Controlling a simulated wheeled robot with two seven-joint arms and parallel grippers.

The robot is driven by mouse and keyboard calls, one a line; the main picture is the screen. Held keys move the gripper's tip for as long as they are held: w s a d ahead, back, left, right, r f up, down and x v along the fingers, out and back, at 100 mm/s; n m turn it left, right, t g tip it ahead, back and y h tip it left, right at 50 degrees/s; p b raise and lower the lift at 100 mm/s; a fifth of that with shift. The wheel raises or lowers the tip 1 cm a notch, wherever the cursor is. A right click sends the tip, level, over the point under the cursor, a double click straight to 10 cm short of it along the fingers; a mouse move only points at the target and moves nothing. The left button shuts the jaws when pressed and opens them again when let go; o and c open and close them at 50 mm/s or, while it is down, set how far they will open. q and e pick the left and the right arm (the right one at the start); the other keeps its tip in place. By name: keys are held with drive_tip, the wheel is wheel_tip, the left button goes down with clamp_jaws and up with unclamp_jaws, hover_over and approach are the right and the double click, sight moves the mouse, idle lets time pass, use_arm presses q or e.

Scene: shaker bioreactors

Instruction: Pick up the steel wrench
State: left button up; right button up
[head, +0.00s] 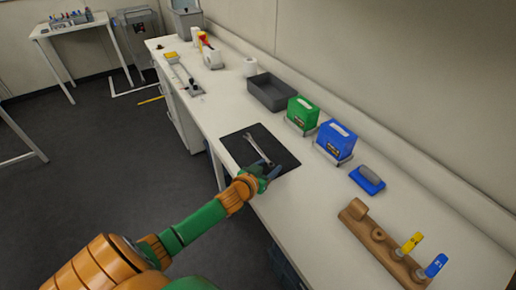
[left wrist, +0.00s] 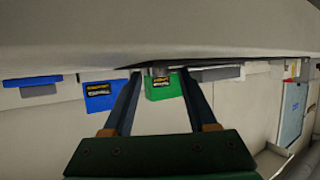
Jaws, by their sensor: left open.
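The steel wrench (head: 257,147) lies on a black mat (head: 233,147) on the white bench in the head view. Its near end is close to my left gripper (head: 271,171), which is over the near right part of the mat. In the left wrist view my left gripper (left wrist: 130,75) has its two dark fingers apart, with no object clearly held. That view looks upside down and low along the bench top. A small grey shape shows between the fingertips there; I cannot tell if it is the wrench. My right gripper is in neither view.
Behind the mat stand a grey tray (head: 270,93), a green box (head: 302,112) and a blue box (head: 335,140). A blue sponge-like block (head: 368,179) and a wooden rack (head: 377,240) with yellow and blue items are to the right. Bare bench lies between mat and rack.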

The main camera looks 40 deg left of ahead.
use_arm(q)
drive_tip(key=shift+s+r, duration=0.15)
drive_tip(key=shift+s, duration=0.1)
clamp_jaws()
